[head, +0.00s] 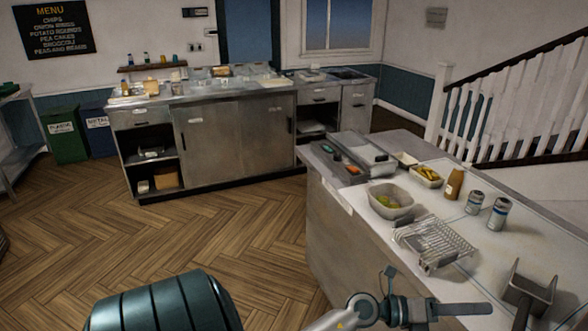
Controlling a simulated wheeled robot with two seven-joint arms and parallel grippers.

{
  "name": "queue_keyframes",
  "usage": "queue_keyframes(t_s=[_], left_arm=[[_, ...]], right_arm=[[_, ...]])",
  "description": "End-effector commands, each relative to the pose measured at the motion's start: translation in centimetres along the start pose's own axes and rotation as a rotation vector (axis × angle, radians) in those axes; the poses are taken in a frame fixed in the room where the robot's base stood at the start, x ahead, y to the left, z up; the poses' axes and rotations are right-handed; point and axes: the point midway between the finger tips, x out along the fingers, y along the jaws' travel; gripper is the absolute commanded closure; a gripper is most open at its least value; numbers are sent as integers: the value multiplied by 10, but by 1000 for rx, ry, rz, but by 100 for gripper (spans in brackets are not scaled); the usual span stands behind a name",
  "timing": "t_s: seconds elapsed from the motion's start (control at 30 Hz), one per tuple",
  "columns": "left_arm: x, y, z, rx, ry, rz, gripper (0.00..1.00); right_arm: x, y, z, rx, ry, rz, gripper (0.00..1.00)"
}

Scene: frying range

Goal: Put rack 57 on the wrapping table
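A silvery wire rack (434,243) lies on the right-hand counter (340,190), towards its near side. No number can be read on it, so I cannot tell whether it is rack 57. My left gripper (465,310) is at the bottom of the head view, in front of the wire rack and apart from it in the picture. Its dark fingers point right and look like one bar from this side, so their opening cannot be judged. I see nothing held in it. My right gripper is not in view. No table is clearly marked as the wrapping table.
The counter also carries a bowl (390,201), a small tray of food (427,176), a brown bottle (454,183), two shakers (487,207) and a grey metal holder (529,290). A steel cabinet bench (235,135) stands at the back. The wooden floor (240,215) between is clear.

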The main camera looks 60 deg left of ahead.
Motion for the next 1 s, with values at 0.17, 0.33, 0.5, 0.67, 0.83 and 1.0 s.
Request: queue_keyframes(t_s=[0.17,0.33,0.5,0.67,0.83,1.0], left_arm=[[-2,11,-20,-354,-99,-66,74],[-13,80,-53,-715,-209,0,74],[-42,178,-112,-1014,-322,165,74],[-87,260,-182,-1248,-438,345,74],[-151,327,-262,-1453,-574,550,74],[-228,373,-348,-1616,-719,767,74]], right_arm=[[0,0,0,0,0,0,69],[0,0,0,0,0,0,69],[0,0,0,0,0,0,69],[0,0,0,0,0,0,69],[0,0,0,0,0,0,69],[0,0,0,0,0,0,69]])
